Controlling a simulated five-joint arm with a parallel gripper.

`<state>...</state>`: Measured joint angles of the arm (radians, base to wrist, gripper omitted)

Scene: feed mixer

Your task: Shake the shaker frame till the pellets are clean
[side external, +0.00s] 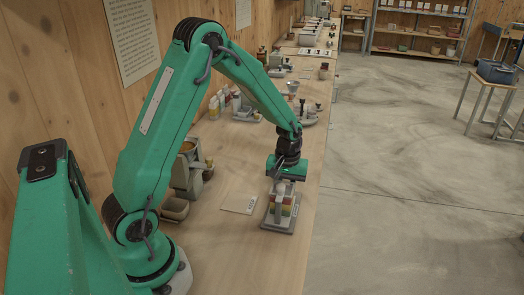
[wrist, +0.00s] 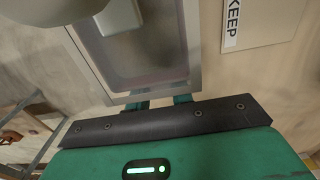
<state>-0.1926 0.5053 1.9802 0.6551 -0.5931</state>
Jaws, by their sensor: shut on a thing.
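The shaker frame (side external: 283,204) stands near the right edge of the bench in the side external view. It is a small stack with coloured bands, on a flat grey plate (side external: 278,226). My gripper (side external: 284,183) is directly above it, pointing down, and is shut on its upper part. In the wrist view the fingers (wrist: 160,101) meet the near edge of a grey rectangular frame (wrist: 194,45) with a dull grey-brown inside. The fingertips are mostly hidden there. Single pellets cannot be made out in either view.
A card (side external: 240,203) lies left of the shaker frame; its word KEEP (wrist: 233,20) shows in the wrist view. A grey machine with a bowl (side external: 174,208) stands farther left. Bottles (side external: 217,104) and a tray of small items (side external: 302,112) are behind. Bare bench lies in front.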

